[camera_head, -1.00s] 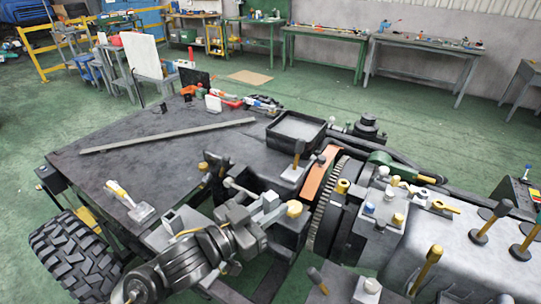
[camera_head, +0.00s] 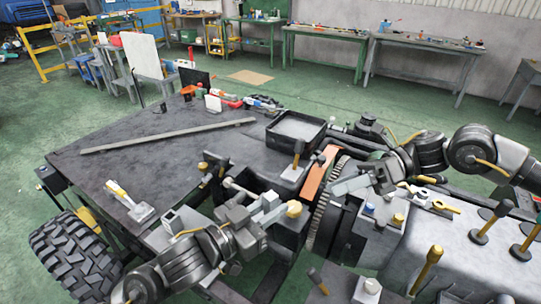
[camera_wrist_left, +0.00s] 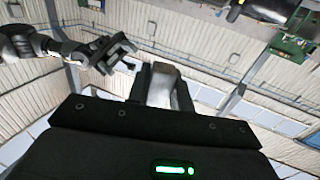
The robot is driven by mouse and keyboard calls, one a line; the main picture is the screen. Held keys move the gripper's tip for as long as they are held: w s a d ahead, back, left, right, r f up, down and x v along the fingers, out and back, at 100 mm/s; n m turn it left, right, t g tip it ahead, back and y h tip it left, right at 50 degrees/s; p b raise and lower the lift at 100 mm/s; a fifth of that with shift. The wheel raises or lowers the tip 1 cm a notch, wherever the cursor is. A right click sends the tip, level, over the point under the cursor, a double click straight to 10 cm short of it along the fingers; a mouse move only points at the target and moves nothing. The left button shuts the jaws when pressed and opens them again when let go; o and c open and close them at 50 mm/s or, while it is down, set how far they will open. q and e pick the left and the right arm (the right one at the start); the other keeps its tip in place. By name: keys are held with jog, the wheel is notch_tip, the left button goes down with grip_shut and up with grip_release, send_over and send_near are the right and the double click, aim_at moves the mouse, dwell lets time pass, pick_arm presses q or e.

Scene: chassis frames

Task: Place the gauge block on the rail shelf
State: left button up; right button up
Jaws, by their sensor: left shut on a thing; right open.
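My left gripper (camera_head: 268,208) is shut on a small grey block, apparently the gauge block (camera_wrist_left: 163,88), which shows between the fingers in the left wrist view. In the head view the gripper is over the near edge of the dark deck, left of the orange band; the block is hard to separate from the fingers there. My right gripper (camera_head: 352,184) is open over the engine, right of the left gripper; it also shows in the left wrist view (camera_wrist_left: 118,55). A black-rimmed tray (camera_head: 272,135) sits behind the grippers; I cannot tell which surface is the rail shelf.
An orange band (camera_head: 318,172) and a toothed ring stand between the grippers. A tyre (camera_head: 70,255) is at lower left.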

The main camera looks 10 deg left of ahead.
aim_at(270, 196)
pick_arm(q)
jog(key=shift+a, duration=0.1)
jog(key=shift+s, duration=0.1)
pick_arm(e)
jog(key=s+a+r+m+t+h, duration=0.1)
jog(key=a+r+h, duration=0.1)
jog(key=a+h, duration=0.2)
jog(key=s+a+r+t+h, duration=0.1)
jog(key=a+r+h, duration=0.2)
jog(key=a, duration=0.2)
jog(key=s+a+r+m+t+h, duration=0.1)
jog(key=s+a+r+h, duration=0.1)
jog(key=a+h, duration=0.2)
jog(key=shift+a+r+m+t+h, duration=0.3)
jog(key=shift+a+r+t, duration=0.1)
jog(key=shift+a, duration=0.2)
jog(key=shift+s+a+r+m+t+h, duration=0.15)
jog(key=shift+s+r+m+t+h, duration=0.25)
jog(key=shift+r+t+h, duration=0.25)
jog(key=shift+h, duration=0.25)
notch_tip(270, 196, down, 12)
jog(key=shift+c, duration=0.5)
grip_shut()
pick_arm(q)
jog(key=o, duration=1)
